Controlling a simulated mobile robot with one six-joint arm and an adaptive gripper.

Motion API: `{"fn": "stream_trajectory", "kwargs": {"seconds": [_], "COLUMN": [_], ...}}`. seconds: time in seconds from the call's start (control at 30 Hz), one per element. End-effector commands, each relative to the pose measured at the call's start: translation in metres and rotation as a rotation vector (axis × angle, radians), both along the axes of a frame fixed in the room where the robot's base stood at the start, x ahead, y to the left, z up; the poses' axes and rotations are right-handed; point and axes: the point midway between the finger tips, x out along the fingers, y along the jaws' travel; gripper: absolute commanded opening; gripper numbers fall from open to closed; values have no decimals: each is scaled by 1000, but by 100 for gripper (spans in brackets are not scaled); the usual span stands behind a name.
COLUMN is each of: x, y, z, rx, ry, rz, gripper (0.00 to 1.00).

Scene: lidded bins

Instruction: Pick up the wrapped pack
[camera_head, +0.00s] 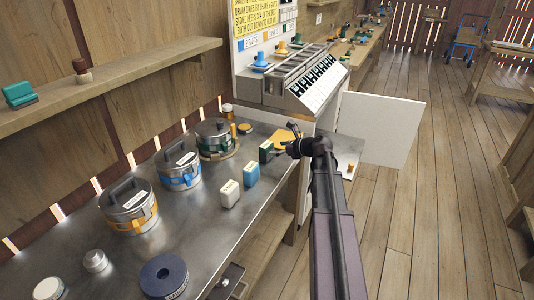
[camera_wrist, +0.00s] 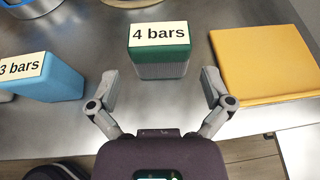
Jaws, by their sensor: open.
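A green and grey pack (camera_wrist: 158,68) with a "4 bars" label stands upright on the metal counter, straight ahead of my gripper in the wrist view. It also shows in the head view (camera_head: 266,152). My gripper (camera_wrist: 160,82) is open and empty, with one finger on each side in front of the green pack; I see no contact. In the head view my gripper (camera_head: 284,152) is just right of that pack. A blue pack (camera_wrist: 45,80) labelled "3 bars" stands to the left. A white pack (camera_head: 229,194) stands nearer in the head view.
A flat yellow-orange square (camera_wrist: 262,62) lies close to the right of the green pack. Lidded metal pots with blue (camera_head: 181,168) and orange (camera_head: 129,206) bands stand left on the counter. A slotted bin unit (camera_head: 292,80) rises behind. The counter edge is close to my gripper.

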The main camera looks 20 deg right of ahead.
Motion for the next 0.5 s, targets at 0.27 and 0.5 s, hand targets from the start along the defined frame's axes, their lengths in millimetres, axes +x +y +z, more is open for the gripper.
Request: {"fn": "stream_trajectory", "kwargs": {"seconds": [0.27, 0.5], "x": [13, 35], "y": [8, 21], "z": [-6, -15], "rx": [1, 0], "ry": [0, 0], "rz": [2, 1], "gripper": [100, 100]}}
